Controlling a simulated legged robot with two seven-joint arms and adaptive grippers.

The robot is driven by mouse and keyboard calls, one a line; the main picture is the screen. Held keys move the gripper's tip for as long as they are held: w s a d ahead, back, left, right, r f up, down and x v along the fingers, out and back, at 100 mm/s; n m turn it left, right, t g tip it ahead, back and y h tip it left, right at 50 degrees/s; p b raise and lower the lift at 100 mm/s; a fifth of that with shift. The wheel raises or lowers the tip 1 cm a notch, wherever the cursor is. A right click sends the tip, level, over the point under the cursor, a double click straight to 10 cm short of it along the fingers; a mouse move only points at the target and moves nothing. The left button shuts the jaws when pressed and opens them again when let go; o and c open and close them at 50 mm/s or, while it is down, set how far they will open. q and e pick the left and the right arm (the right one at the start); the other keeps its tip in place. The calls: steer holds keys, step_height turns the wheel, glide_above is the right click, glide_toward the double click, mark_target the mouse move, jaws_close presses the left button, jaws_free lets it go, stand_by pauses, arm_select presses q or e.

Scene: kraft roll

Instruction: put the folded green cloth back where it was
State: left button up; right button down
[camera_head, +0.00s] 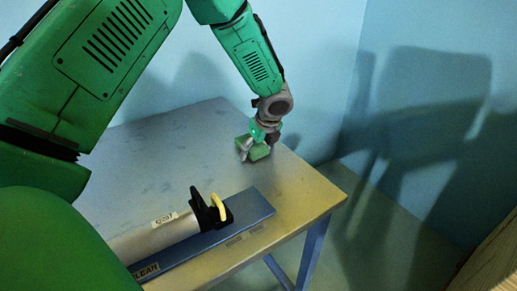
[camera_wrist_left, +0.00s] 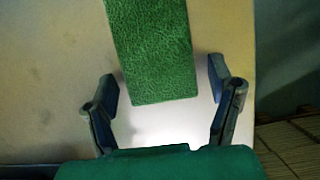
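The folded green cloth (camera_head: 256,152) lies on the table toward its back right, partly hidden by my left gripper in the head view. In the left wrist view the cloth (camera_wrist_left: 150,50) is a long green textured block, its near end close to the gap between the fingers. My left gripper (camera_head: 258,144) is low over the cloth. In the left wrist view its two fingers (camera_wrist_left: 163,82) are spread wide, one on each side of the cloth's near end, with a gap on both sides. My right gripper is not in view.
The table (camera_head: 170,140) has bare room behind and left of the cloth. In front, a pale roll (camera_head: 155,238) with a black and yellow end piece (camera_head: 219,207) lies on a blue board (camera_head: 252,208). Blue walls stand close behind; a wooden edge (camera_head: 492,262) is at lower right.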

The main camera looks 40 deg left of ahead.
arm_select(q)
steer(key=p+v, duration=0.2)
steer(key=v, duration=1)
steer(key=shift+d+r, duration=0.1)
steer(key=shift+r, duration=0.1)
